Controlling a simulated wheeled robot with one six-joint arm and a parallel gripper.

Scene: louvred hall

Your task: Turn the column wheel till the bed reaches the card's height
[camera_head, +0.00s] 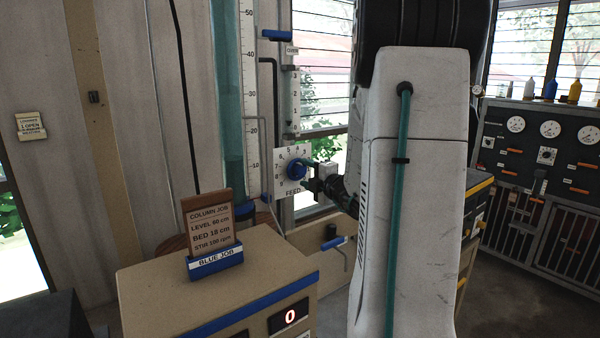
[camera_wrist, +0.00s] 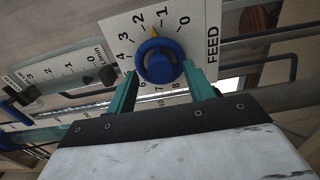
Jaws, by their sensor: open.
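The job card (camera_head: 211,222) stands in a blue holder and reads "LEVEL 60 cm, BED 18 cm, STIR 100 rpm". The tall teal column (camera_head: 229,100) stands behind it beside a white scale (camera_head: 250,100). I cannot make out the bed's height. My gripper (camera_head: 306,172) is open at the blue FEED knob (camera_head: 296,169). In the wrist view, the teal fingers of my gripper (camera_wrist: 159,72) are spread either side of the knob (camera_wrist: 160,62); contact is unclear. Its orange pointer is between 1 and 2. I cannot identify the column wheel with certainty.
A crank with a blue grip (camera_head: 334,243) is low on a tan panel. A dark gauge panel (camera_head: 545,160) stands right. My arm hides the middle.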

